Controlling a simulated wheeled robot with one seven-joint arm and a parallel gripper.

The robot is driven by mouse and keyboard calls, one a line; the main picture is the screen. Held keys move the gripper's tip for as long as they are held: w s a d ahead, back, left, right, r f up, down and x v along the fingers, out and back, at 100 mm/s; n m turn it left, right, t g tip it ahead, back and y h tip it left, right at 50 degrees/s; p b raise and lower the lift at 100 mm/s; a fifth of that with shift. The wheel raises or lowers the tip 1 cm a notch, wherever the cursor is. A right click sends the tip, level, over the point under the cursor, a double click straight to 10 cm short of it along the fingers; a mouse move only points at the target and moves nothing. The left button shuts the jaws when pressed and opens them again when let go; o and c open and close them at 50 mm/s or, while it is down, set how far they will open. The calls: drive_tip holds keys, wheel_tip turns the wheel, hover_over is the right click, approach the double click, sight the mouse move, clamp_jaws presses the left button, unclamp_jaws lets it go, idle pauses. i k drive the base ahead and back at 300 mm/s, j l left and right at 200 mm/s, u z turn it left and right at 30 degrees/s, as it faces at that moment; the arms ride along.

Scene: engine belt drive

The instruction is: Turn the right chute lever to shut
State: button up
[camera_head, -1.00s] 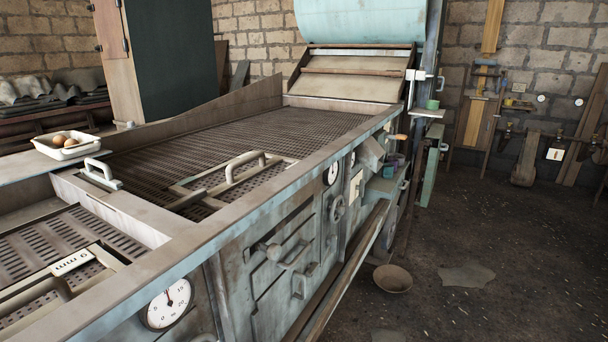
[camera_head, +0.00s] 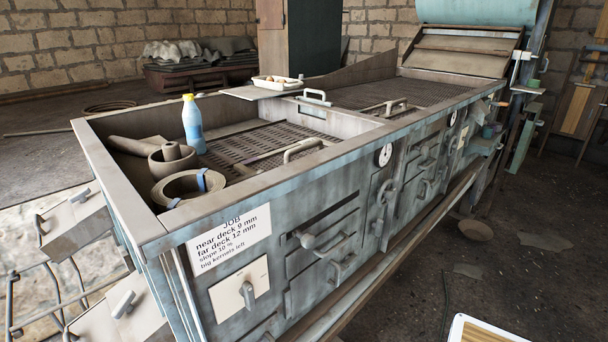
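Two sheet-metal chutes stick out of the left end of the sorting machine. The one farther right and nearer me (camera_head: 98,322) carries a short grey lever (camera_head: 123,303) on its top face, tilted up to the right. The other chute (camera_head: 72,222) has a similar small lever (camera_head: 80,195). I cannot tell from here whether either chute is open or shut. Another lever (camera_head: 247,293) hangs on a pale plate on the machine's long side, under the job card (camera_head: 230,240). My gripper is not in view.
A blue bottle (camera_head: 192,125) and loose ring parts (camera_head: 185,190) sit in the machine's near tray. Bent metal rods (camera_head: 45,285) stand by the chutes, over a pale sheet (camera_head: 30,225). A white-rimmed board (camera_head: 480,330) is at bottom right. The floor (camera_head: 480,275) along the long side is largely clear.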

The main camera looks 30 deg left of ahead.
sight(125, 305)
drive_tip(key=k+u, duration=0.15)
drive_tip(key=u, duration=0.3)
drive_tip(key=k+u, duration=0.1)
drive_tip(key=u, duration=0.4)
drive_tip(key=k+j+u, duration=0.15)
drive_tip(key=u, duration=0.3)
drive_tip(key=k+j+u, duration=0.1)
drive_tip(key=u, duration=0.35)
drive_tip(key=i+u, duration=0.35)
drive_tip(key=i+l+u, duration=0.1)
drive_tip(key=u, duration=0.3)
